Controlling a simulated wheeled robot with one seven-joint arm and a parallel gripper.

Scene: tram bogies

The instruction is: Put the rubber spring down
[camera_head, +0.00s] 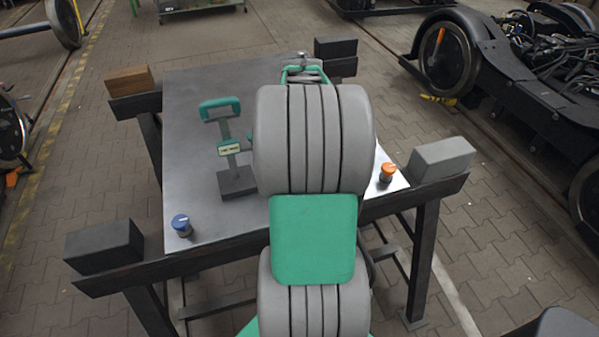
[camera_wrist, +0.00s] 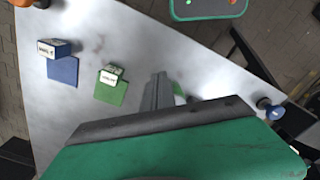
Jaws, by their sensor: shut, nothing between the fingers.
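My gripper (camera_wrist: 158,88) hangs over the steel tabletop (camera_wrist: 205,70) in the wrist view, its grey fingers together and empty. I cannot clearly identify the rubber spring. A white and green piece (camera_wrist: 181,94) shows partly behind the fingers; I cannot tell whether they touch. Two small labelled blocks stand by coloured squares: one at the blue square (camera_wrist: 63,71), one at the green square (camera_wrist: 111,92). In the head view my arm hides these and the gripper.
A blue-capped knob (camera_head: 181,225) and an orange-capped knob (camera_head: 387,172) stand near the table's front edge. A green-topped upright stand (camera_head: 236,181) rises left of my arm. The tabletop's left part is mostly clear.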

